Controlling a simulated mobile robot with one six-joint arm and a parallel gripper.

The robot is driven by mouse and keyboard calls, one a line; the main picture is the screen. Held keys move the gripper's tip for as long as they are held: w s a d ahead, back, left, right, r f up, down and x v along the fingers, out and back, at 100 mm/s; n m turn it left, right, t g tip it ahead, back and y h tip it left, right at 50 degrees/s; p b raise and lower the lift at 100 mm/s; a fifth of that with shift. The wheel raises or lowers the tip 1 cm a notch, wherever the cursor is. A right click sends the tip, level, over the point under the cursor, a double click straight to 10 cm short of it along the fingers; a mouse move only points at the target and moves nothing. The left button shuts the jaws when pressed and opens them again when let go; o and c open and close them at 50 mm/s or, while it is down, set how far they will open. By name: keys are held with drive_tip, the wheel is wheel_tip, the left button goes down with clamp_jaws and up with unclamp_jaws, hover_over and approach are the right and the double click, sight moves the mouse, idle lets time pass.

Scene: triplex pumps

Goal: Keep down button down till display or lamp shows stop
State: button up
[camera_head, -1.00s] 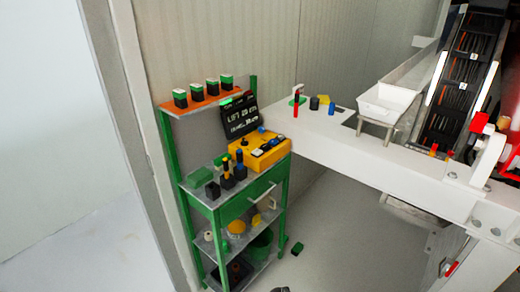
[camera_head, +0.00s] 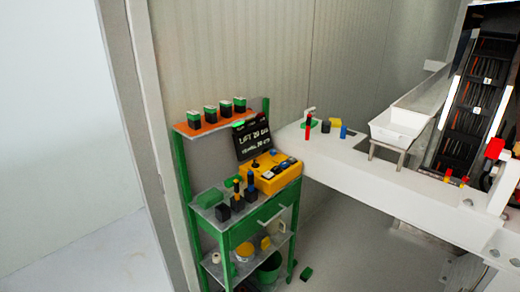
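A yellow control box (camera_head: 277,182) sits on the green cart's middle top. It has dark, white and blue parts on its upper face; which one is the down button is too small to tell. Behind it stands a black display (camera_head: 252,140) with white text; the top line seems to read "LIFT 20" and the rest is unclear. A small green patch shows at the display's upper left edge; whether it is a lamp I cannot tell. My gripper is not in view.
The green cart (camera_head: 262,216) has a drawer and lower shelves with pots. Several green-topped blocks stand on its orange upper shelf (camera_head: 215,123). Dark upright pieces stand at the cart's front. A white beam (camera_head: 345,165) with a white tray (camera_head: 396,126) runs right. Floor lies open at left.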

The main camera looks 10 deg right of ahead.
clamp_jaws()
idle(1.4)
